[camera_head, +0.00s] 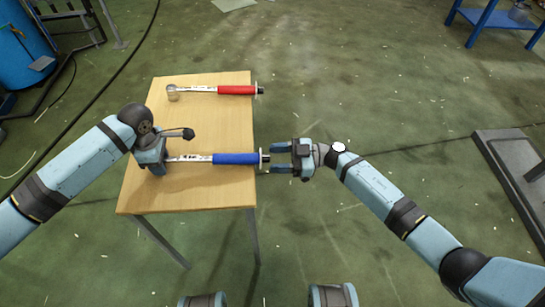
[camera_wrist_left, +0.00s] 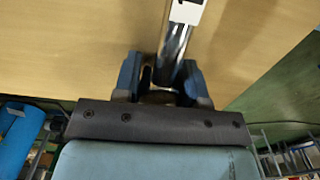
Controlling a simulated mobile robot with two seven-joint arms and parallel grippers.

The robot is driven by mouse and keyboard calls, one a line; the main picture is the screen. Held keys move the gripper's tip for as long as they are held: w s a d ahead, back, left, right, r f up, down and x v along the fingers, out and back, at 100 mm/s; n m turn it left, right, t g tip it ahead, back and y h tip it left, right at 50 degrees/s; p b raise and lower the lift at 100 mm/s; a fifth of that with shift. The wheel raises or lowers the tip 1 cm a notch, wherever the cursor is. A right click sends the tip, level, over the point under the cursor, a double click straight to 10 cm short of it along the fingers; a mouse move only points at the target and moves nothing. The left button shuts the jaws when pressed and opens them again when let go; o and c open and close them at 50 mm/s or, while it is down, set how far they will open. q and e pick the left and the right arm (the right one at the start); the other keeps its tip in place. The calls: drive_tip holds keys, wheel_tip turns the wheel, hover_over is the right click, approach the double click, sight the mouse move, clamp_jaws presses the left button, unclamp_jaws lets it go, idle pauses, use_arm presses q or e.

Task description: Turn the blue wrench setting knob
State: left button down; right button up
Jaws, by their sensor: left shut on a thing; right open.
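The blue wrench (camera_head: 236,158) lies across the wooden table with its blue handle pointing right. Its setting knob (camera_head: 264,159) is at the handle's right end, by the table's right edge. My left gripper (camera_head: 158,160) is shut on the wrench's left end; in the left wrist view the fingers (camera_wrist_left: 162,80) close around the metal shaft (camera_wrist_left: 176,42). The wrench head is hidden by the gripper. My right gripper (camera_head: 281,159) is open, its two fingers pointing left towards the knob, just right of it. I cannot tell whether they touch it.
A red-handled wrench (camera_head: 236,90) lies farther back on the wooden table (camera_head: 190,198). A blue barrel (camera_head: 22,48) stands at the back left, a blue stand (camera_head: 492,20) at the back right. A dark platform (camera_head: 508,170) is at the right. The floor around the right gripper is clear.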

drive_tip(key=shift+a, duration=0.75)
drive_tip(key=c, duration=0.9)
